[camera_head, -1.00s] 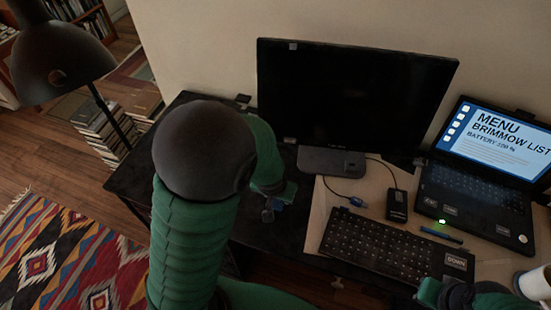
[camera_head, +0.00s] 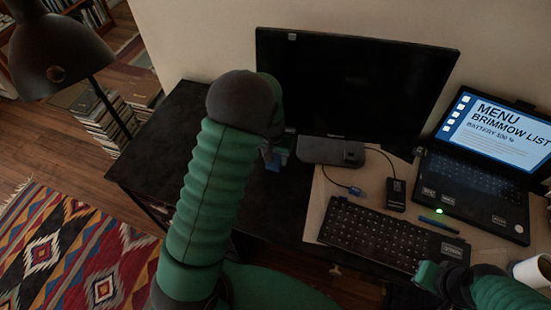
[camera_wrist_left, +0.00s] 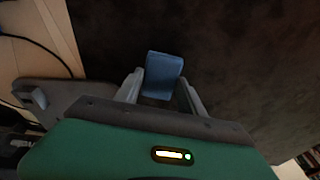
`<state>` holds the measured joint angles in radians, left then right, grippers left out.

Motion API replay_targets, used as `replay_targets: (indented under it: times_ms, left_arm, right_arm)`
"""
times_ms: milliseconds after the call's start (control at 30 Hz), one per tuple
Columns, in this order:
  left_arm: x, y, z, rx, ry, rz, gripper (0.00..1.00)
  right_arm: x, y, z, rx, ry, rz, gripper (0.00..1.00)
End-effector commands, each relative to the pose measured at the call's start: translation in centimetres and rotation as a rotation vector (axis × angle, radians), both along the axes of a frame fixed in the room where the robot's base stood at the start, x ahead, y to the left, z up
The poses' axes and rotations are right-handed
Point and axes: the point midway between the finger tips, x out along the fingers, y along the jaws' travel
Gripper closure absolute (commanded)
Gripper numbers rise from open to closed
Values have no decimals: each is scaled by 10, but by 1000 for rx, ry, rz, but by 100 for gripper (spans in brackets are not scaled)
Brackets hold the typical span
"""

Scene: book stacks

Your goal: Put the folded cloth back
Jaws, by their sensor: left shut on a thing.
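The folded cloth is a small blue block (camera_wrist_left: 163,75) between the two grey fingers of my left gripper (camera_wrist_left: 160,92) in the left wrist view. The fingers are shut on its sides, over a dark surface. In the head view, a bit of the blue cloth (camera_head: 277,160) shows just left of the monitor's base. My left gripper there is mostly hidden behind my own green arm. My right gripper (camera_head: 428,278) is at the lower right, by the keyboard's front corner. Its fingers cannot be made out clearly.
The monitor (camera_head: 350,85) stands at the back of the black desk (camera_head: 165,150), with its base (camera_head: 330,152) beside my left gripper. The keyboard (camera_head: 385,235), laptop (camera_head: 470,185), and a white roll or cup (camera_head: 533,270) fill the right. The desk's left part is bare.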

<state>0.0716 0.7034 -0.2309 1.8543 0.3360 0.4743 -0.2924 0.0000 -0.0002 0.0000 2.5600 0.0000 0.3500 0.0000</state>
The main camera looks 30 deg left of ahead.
Motion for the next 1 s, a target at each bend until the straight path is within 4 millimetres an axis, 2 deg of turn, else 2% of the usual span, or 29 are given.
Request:
replay_targets:
  times_ms: [67, 233, 267, 400, 767, 867, 1000]
  left_arm:
    - [0, 0, -12, 0, 1, 0, 86]
    - [1, 0, -12, 0, -2, 0, 86]
    - [1, 0, -12, 0, -2, 0, 51]
    - [1, 0, -11, 0, -2, 0, 33]
    - [0, 0, -6, 1, -4, 0, 32]
    - [-1, -1, 11, 2, -7, -1, 32]
    - [-6, -2, 47, 1, -9, -1, 32]
  right_arm:
    - [0, 0, -1, 0, 0, 0, 100]
    - [0, 0, -1, 0, 0, 0, 100]
    - [0, 0, -1, 0, 0, 0, 100]
    - [0, 0, -1, 0, 0, 0, 100]
    - [0, 0, 0, 0, 0, 0, 100]
    - [0, 0, 2, 0, 0, 0, 100]
    - [0, 0, 7, 0, 0, 0, 100]
